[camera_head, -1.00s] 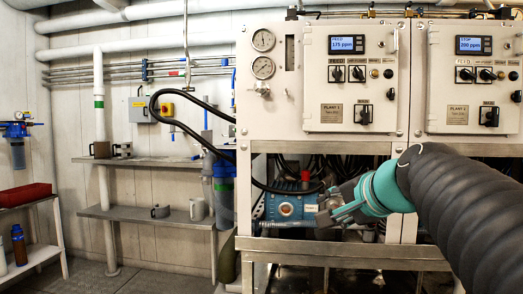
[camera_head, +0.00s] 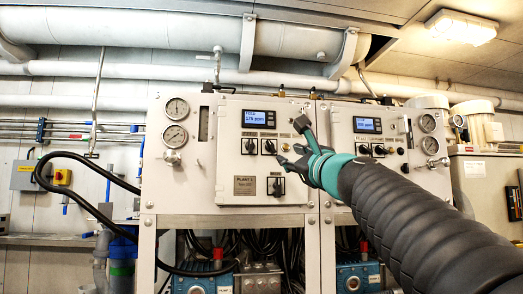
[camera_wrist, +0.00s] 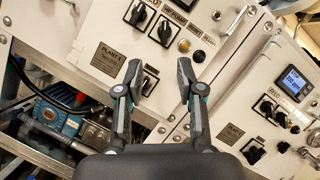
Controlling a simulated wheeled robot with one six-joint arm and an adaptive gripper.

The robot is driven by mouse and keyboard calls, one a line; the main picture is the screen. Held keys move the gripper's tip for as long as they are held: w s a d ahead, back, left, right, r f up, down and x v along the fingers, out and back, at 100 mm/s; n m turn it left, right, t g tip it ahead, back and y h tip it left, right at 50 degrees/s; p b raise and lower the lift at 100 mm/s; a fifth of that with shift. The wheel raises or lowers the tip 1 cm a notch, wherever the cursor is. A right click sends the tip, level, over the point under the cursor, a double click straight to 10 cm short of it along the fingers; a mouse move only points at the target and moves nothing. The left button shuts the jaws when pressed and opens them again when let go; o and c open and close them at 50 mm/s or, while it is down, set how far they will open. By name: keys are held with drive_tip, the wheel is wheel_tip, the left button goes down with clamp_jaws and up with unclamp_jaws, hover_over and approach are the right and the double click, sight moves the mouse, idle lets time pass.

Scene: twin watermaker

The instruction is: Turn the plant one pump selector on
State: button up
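The plant one panel (camera_head: 230,165) is a white door with a lit display (camera_head: 265,116). Two small black selectors, a left one (camera_head: 250,146) and a right one (camera_head: 269,146), sit under the display. A larger black switch (camera_head: 276,187) is below them, beside the PLANT 1 plate (camera_head: 244,185). In the wrist view the panel is tilted; the two selectors (camera_wrist: 138,13) (camera_wrist: 163,32) are beyond the fingertips, and my left finger partly covers the larger switch (camera_wrist: 150,82). My gripper (camera_head: 294,143) is open and empty in front of the panel's right side, apparently apart from the selectors. It also shows in the wrist view (camera_wrist: 157,72).
A similar second panel (camera_head: 367,124) with a display stands to the right. Pressure gauges (camera_head: 176,122) are at the left of plant one. A black hose (camera_head: 75,160) loops at the left. Blue pumps (camera_head: 200,280) sit below the panels. Pipes run above.

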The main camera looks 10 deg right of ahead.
sight(271, 146)
drive_tip(key=shift+m, duration=0.9)
drive_tip(key=p+x, duration=0.1)
drive_tip(key=x, duration=0.3)
drive_tip(key=p+x, duration=0.2)
drive_tip(key=x, duration=0.3)
drive_tip(key=p+x, duration=0.2)
drive_tip(key=x, duration=0.2)
drive_tip(key=shift+w+d+r, duration=0.25)
drive_tip(key=shift+w+d, duration=0.05)
drive_tip(key=shift+w, duration=0.1)
clamp_jaws()
